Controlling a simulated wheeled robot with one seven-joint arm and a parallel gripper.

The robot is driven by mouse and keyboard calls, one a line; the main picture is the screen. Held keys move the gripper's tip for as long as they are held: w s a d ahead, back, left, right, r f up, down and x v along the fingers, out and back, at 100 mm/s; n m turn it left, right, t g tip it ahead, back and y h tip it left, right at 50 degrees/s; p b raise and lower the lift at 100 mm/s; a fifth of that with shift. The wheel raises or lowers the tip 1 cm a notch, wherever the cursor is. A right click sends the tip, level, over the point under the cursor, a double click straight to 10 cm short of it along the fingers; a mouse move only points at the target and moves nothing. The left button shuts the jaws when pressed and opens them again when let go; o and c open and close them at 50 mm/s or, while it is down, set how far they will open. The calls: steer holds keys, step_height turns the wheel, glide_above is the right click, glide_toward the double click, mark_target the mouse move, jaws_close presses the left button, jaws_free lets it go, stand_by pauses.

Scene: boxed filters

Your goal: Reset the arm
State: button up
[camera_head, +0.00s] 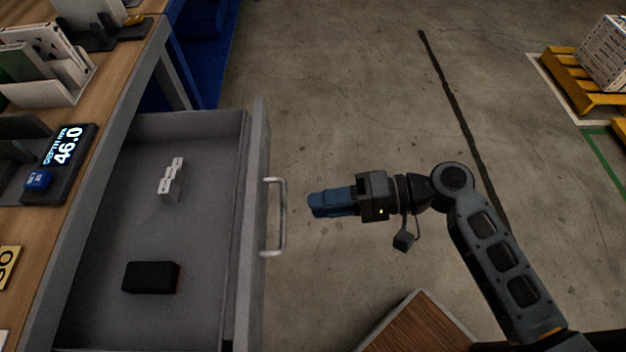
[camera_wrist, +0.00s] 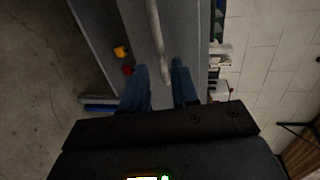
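My arm reaches in from the lower right of the head view and is bent at the elbow. My gripper (camera_head: 312,205), with blue fingers, points left in the air near the drawer handle (camera_head: 282,216), apart from it in that view. In the wrist view the two blue fingers of my gripper (camera_wrist: 159,72) stand apart with nothing held between them. The pale handle also shows there as a bar (camera_wrist: 155,35) beyond the fingertips.
The grey drawer (camera_head: 205,235) is pulled open and holds small white boxes (camera_head: 170,180) and a black box (camera_head: 151,277). A wooden workbench (camera_head: 85,210) with a display (camera_head: 64,150) is at left. A wooden surface (camera_head: 425,325) lies below my arm.

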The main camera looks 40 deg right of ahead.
steer(key=s+d+f+n+h, duration=0.1)
steer(key=s+d+f+h, duration=0.15)
steer(key=s+h, duration=0.35)
steer(key=s+d+f+h, duration=0.1)
steer(key=s+f+h, duration=0.25)
steer(key=s, duration=0.35)
steer(key=s+a+r+n+t+h, duration=0.1)
steer(key=s+r+n+t, duration=0.1)
steer(key=r, duration=0.6)
steer(key=s+a+r+n+t+h, duration=0.1)
steer(key=s+r+n+t, duration=0.2)
steer(key=r, duration=0.6)
steer(key=s+n, duration=0.1)
steer(key=s, duration=0.1)
steer(key=shift+s+a+r+n+h, duration=0.25)
steer(key=shift+s+a+n+h, duration=0.05)
steer(key=shift+s+h, duration=0.05)
